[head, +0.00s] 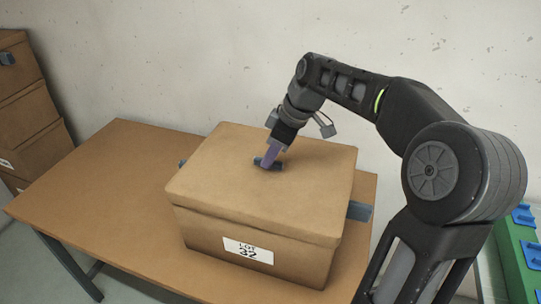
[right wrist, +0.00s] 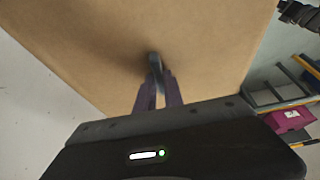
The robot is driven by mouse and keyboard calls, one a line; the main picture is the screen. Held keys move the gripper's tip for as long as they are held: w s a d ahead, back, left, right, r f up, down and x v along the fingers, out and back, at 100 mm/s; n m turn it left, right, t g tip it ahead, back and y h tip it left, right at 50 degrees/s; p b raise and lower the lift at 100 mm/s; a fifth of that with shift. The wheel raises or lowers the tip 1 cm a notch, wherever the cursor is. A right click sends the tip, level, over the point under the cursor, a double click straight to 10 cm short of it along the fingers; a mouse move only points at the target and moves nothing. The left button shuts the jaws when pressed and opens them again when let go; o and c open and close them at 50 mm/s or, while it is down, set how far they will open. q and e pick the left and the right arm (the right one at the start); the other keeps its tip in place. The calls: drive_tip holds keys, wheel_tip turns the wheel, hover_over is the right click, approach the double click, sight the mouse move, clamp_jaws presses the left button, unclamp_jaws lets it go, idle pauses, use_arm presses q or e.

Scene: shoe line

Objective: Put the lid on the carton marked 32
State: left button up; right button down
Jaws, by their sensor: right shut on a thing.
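The cardboard carton (head: 290,264) stands on the wooden table, with a white label (head: 248,252) reading "LOT 32" on its front. The lid (head: 225,182) sits over the top of the carton, its rim overlapping the walls and looking about level. My right gripper (head: 270,160) is above the lid's middle, shut on the small dark handle (head: 278,166). In the right wrist view the fingers close on the handle (right wrist: 155,65), and the lid's top (right wrist: 210,40) fills much of the picture. My left gripper is not in view.
The wooden table (head: 100,200) is clear to the left of the carton. Stacked brown cartons (head: 25,105) stand at the far left. A green surface with blue pieces (head: 525,215) is at the right edge. Grey brackets (head: 358,211) flank the carton. A wall is behind.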

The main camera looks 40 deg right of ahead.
drive_tip(key=shift+f+b, duration=0.3)
drive_tip(key=shift+b, duration=0.05)
idle(0.7)
idle(0.4)
drive_tip(key=c, duration=1.4)
unclamp_jaws()
drive_tip(key=shift+o, duration=0.7)
drive_tip(key=o, duration=0.3)
drive_tip(key=shift+r, duration=0.1)
drive_tip(key=shift+r+p, duration=2.65)
drive_tip(key=shift+r, duration=0.75)
